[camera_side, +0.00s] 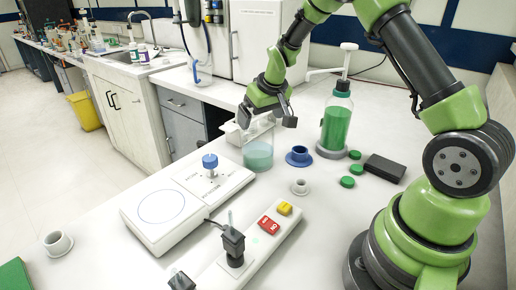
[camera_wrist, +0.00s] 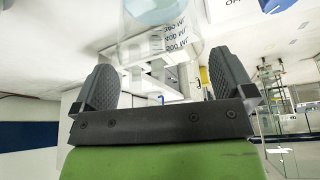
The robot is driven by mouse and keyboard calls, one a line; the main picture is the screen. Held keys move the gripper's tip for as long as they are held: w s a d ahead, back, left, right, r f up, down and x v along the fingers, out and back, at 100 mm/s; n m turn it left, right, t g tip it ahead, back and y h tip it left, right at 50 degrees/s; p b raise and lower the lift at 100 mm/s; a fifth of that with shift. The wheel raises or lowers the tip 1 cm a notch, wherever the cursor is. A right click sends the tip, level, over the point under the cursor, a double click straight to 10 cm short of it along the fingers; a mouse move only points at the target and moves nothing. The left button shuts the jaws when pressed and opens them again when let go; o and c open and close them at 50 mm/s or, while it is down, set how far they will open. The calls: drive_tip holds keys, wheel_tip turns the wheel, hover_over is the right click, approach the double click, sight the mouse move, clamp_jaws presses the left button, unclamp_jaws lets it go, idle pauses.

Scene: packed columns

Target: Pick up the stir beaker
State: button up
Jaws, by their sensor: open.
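The stir beaker (camera_side: 257,156) is a clear glass vessel with teal liquid in its lower part, upright on the white bench at the far side of the hotplate. My gripper (camera_side: 266,119) is over the beaker's upper part in the side view, its two dark fingers spread. In the wrist view my gripper (camera_wrist: 164,78) is open with ribbed pads and nothing held between them. The beaker (camera_wrist: 165,40) shows at the top of that view with dark volume marks, partly cut off by the frame. Whether the fingers touch the glass, I cannot tell.
A white hotplate (camera_side: 150,215) with a blue knob stands left of centre. A blue cup on a saucer (camera_side: 300,156), a green-filled pump bottle (camera_side: 335,125), green caps and a black block (camera_side: 385,168) stand to the right.

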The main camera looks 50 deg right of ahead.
sight(257, 131)
drive_tip(key=shift+x, duration=3)
drive_tip(key=shift+s, duration=0.1)
